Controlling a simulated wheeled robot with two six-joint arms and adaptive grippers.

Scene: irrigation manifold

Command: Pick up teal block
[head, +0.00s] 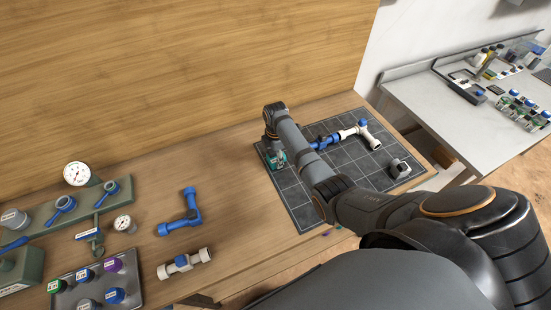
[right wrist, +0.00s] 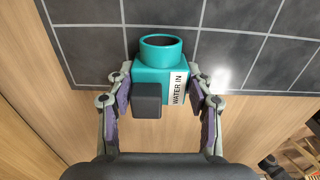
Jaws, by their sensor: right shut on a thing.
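The teal block (right wrist: 158,76) has a round collar with a dark opening on top and a white label reading "WATER IN". In the right wrist view it sits between the two fingers of my right gripper (right wrist: 160,100), which is shut on it. In the head view the teal block (head: 277,159) shows at the left edge of the dark tiled mat, partly hidden by my right gripper (head: 272,148). A dark grey square piece (right wrist: 147,100) is in front of the block. I cannot tell whether the block touches the mat. My left gripper is not in view.
The dark mat (head: 290,195) also bears a blue and white pipe assembly (head: 345,135) and a grey fitting (head: 399,168). To the left are a blue elbow pipe (head: 182,214), a white pipe piece (head: 184,263) and a green manifold with gauges (head: 62,215). Bare wood lies between.

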